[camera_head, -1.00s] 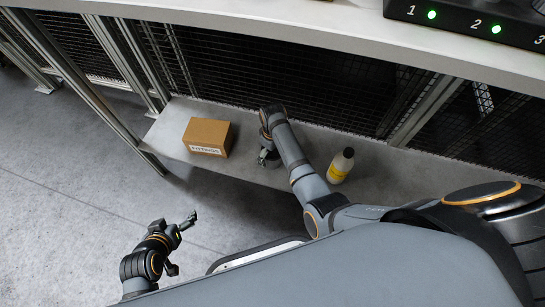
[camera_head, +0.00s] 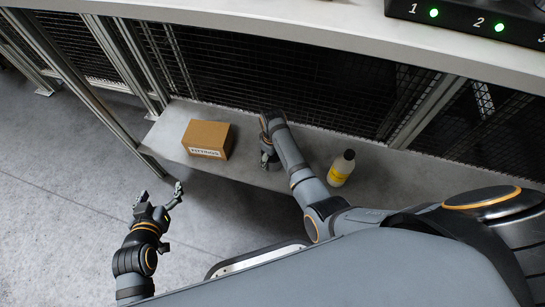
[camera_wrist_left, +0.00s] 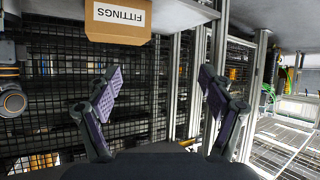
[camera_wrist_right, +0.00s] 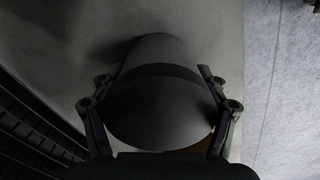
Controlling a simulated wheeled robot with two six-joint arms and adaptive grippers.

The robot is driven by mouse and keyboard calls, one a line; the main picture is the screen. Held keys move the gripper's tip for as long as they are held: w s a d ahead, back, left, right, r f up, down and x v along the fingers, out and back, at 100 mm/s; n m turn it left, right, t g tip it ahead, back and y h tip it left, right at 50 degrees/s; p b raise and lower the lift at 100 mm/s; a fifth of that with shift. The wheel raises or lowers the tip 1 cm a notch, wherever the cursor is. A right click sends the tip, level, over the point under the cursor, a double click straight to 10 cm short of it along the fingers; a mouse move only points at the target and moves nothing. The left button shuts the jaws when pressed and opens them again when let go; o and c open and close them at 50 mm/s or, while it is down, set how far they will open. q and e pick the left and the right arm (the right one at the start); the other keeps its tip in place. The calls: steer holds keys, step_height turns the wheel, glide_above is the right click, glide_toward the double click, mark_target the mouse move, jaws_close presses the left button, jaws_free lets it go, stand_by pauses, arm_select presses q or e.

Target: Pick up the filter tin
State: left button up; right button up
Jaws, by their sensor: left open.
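A dark grey cylinder, apparently the filter tin (camera_wrist_right: 160,100), fills the middle of the right wrist view. My right gripper (camera_wrist_right: 158,72) has one finger on each side of it; whether the pads press on it cannot be told. In the head view my right gripper (camera_head: 268,160) is down at the shelf, right of the cardboard box, and my arm mostly hides the tin. My left gripper (camera_head: 160,197) is open and empty, out over the floor in front of the shelf; its spread fingers also show in the left wrist view (camera_wrist_left: 160,75).
A cardboard box labelled FITTINGS (camera_head: 207,139) stands on the grey low shelf (camera_head: 245,178), left of my right gripper. A bottle with a yellow label (camera_head: 341,168) stands to the right. A white worktop (camera_head: 300,36) runs above; black mesh stands behind. Floor at left is clear.

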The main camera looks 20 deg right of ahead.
steer(key=c, duration=0.6)
